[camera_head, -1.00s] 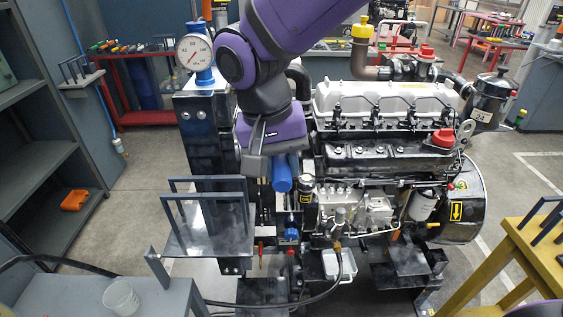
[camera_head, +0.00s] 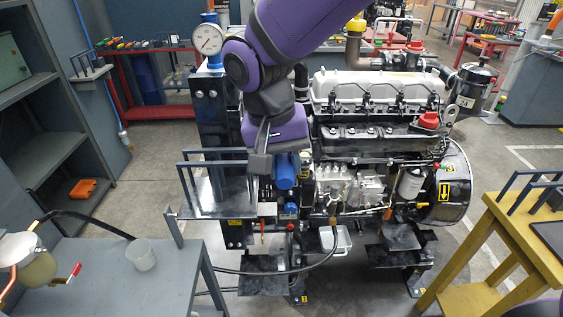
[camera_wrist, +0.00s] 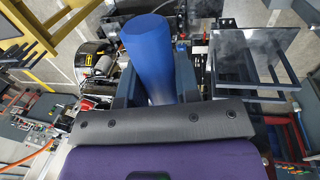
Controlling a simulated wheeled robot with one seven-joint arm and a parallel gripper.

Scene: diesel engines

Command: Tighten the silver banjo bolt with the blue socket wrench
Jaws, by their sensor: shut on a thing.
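My gripper (camera_head: 283,153) is in front of the left end of the diesel engine (camera_head: 375,130), below my purple wrist. It is shut on the blue socket wrench (camera_head: 286,171), whose blue cylinder hangs below the jaws. In the wrist view the blue socket wrench (camera_wrist: 150,58) stands between the two dark fingers and fills the upper middle. A second blue part (camera_head: 291,208) shows low on the engine stand, under the wrench. I cannot make out the silver banjo bolt; small silver fittings on the injection pump (camera_head: 345,186) show to the right of the wrench.
A dark shelf with rack bars (camera_head: 215,195) stands close left of my gripper. A grey table (camera_head: 110,270) with a clear cup (camera_head: 142,255) is at the front left. A yellow table (camera_head: 515,225) is at the right. A white tray (camera_head: 335,240) sits below the engine.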

